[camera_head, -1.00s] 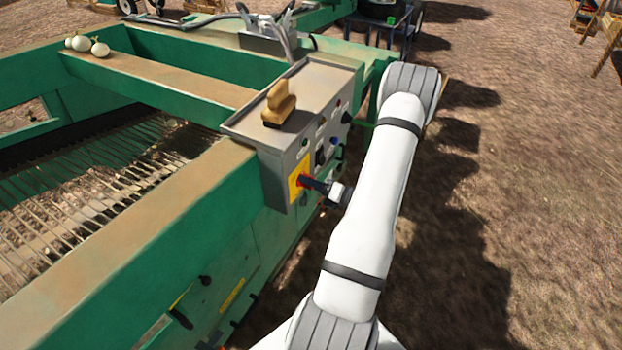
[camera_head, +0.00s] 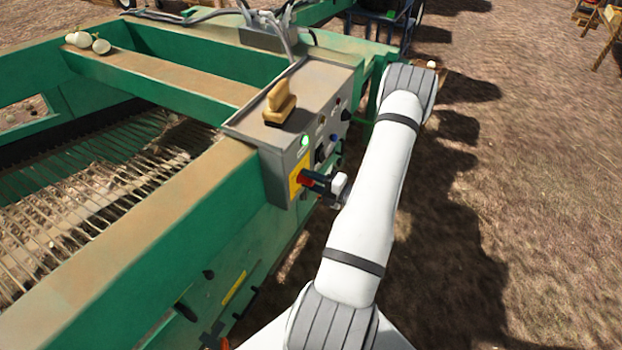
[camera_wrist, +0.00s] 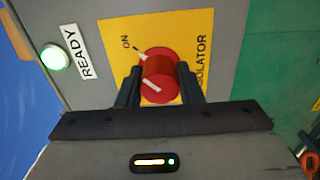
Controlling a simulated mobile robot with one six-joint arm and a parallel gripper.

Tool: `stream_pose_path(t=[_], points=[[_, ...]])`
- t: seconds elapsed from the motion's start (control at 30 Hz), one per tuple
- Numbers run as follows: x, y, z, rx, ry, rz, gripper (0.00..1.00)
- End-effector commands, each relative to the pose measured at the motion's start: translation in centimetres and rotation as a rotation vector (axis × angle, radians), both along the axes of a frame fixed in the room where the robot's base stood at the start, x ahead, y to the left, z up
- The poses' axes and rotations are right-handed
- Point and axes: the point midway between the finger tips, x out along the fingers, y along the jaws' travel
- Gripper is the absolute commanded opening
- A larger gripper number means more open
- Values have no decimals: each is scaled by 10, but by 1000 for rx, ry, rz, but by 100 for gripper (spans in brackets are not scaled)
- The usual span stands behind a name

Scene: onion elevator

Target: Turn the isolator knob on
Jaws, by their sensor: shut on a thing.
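The red isolator knob (camera_wrist: 158,77) sits on a yellow plate (camera_wrist: 188,28) marked ON and ISOLATOR in the wrist view. A white line on its face slants towards the upper left, and a white mark lies at its edge near ON. My gripper (camera_wrist: 159,80) is shut on the knob, one dark finger on each side. In the head view my gripper (camera_head: 318,182) reaches the yellow plate on the grey control box (camera_head: 277,166) from the right. The READY lamp (camera_wrist: 55,57) glows green, and the lit lamp shows in the head view (camera_head: 304,141).
The green machine frame (camera_head: 150,215) fills the left. Bare ground (camera_head: 530,200) is open at right.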

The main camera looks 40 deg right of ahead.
Motion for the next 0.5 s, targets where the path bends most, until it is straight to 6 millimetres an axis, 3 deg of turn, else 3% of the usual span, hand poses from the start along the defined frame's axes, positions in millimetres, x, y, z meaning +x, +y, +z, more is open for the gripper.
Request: stream_pose_path(t=[0.4, 0.43, 0.5], points=[[1, -1, 2, 4, -3, -2, 11], [1, -1, 2, 4, -3, -2, 36], [1, -1, 2, 4, -3, -1, 42]])
